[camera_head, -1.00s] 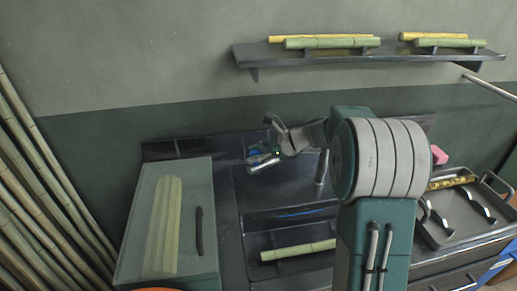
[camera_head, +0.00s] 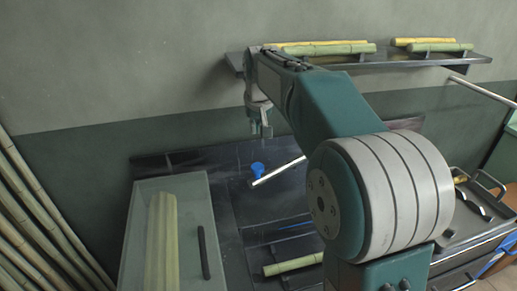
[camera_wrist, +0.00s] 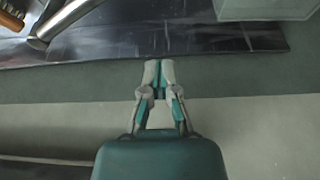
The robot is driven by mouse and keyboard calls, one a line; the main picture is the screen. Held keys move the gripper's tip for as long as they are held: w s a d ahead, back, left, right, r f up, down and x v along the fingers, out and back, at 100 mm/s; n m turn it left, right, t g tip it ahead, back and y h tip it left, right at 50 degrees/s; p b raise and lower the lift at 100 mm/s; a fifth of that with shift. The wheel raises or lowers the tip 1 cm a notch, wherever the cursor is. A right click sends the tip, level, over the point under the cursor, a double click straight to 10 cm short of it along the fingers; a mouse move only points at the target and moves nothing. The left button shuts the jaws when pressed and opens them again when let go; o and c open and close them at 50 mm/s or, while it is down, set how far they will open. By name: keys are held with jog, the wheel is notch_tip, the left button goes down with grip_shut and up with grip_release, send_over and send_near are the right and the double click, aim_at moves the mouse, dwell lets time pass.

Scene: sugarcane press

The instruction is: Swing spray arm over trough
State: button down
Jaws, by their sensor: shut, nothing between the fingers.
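The spray arm (camera_head: 278,172) is a silver tube above the dark worktop. Its near-left end is free, and its right end runs behind my arm. A blue knob (camera_head: 257,170) sits close by it. In the wrist view a silver tube (camera_wrist: 66,18) crosses the top left corner. The trough (camera_head: 277,250) is a dark recess in front of the tube, with a green cane stalk (camera_head: 292,263) in it; my arm hides its right side. My gripper (camera_head: 262,131) is shut and empty, raised above and behind the tube, apart from it. It also shows shut in the wrist view (camera_wrist: 159,64).
A translucent box (camera_head: 196,184) with cane stands left of the trough. A wall shelf (camera_head: 398,67) with cane stalks is behind my arm. A tray (camera_head: 483,222) is at the right, and tall canes (camera_head: 30,215) lean at the far left.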

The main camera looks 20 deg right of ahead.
notch_tip(320, 180, down, 10)
jog(key=shift+s+r, duration=0.2)
jog(key=shift+s, duration=0.15)
dwell(0.4)
jog(key=shift+d, duration=0.1)
